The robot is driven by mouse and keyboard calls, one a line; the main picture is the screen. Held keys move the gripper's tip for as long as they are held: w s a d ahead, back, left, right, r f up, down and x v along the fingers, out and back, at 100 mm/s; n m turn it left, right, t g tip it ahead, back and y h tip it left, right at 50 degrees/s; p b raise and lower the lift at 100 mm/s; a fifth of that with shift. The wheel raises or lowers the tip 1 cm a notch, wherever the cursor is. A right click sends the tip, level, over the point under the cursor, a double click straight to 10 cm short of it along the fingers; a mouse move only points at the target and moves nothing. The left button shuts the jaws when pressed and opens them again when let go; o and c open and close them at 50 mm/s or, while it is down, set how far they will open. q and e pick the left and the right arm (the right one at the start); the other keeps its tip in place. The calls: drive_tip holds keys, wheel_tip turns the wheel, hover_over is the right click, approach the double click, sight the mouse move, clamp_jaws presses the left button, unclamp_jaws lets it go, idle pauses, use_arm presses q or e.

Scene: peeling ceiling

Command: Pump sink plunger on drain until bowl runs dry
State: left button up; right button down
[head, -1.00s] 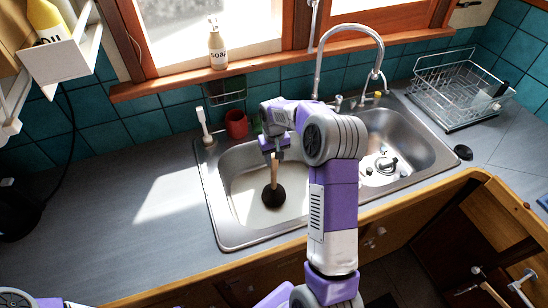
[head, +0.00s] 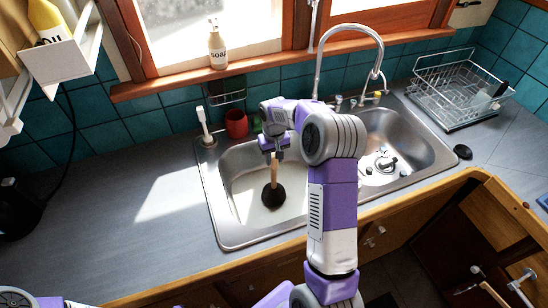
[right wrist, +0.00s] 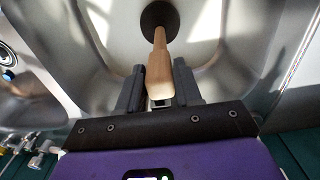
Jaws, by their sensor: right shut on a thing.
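The sink plunger has a wooden handle (head: 274,170) and a dark rubber cup (head: 273,196). It stands roughly upright in the left sink bowl (head: 240,191), its cup low in the bowl. My right gripper (head: 273,150) is above it, shut on the top of the handle. In the right wrist view the handle (right wrist: 161,68) runs between the two fingers (right wrist: 159,92) to the dark cup (right wrist: 159,17). The drain under the cup is hidden. I cannot tell how much water the pale bowl floor holds. My left gripper is not in view.
The right bowl (head: 425,150) has a drain fitting (head: 385,163) in it. The tall faucet (head: 319,70) rises behind the sink. A red cup (head: 236,124) and a white brush (head: 204,124) stand at the back left. A wire dish rack (head: 460,95) is at right. The left counter (head: 110,200) is mostly clear.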

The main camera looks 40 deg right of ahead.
drive_tip(key=shift+f, duration=0.1)
drive_tip(key=shift+f+b, duration=0.7)
drive_tip(key=shift+f, duration=0.3)
drive_tip(key=shift+r, duration=0.1)
drive_tip(key=shift+r+p, duration=0.75)
drive_tip(key=shift+r, duration=0.15)
wheel_tip(320, 180, up, 5)
drive_tip(key=p, duration=0.3)
drive_tip(key=shift+p, duration=0.3)
idle(3.2)
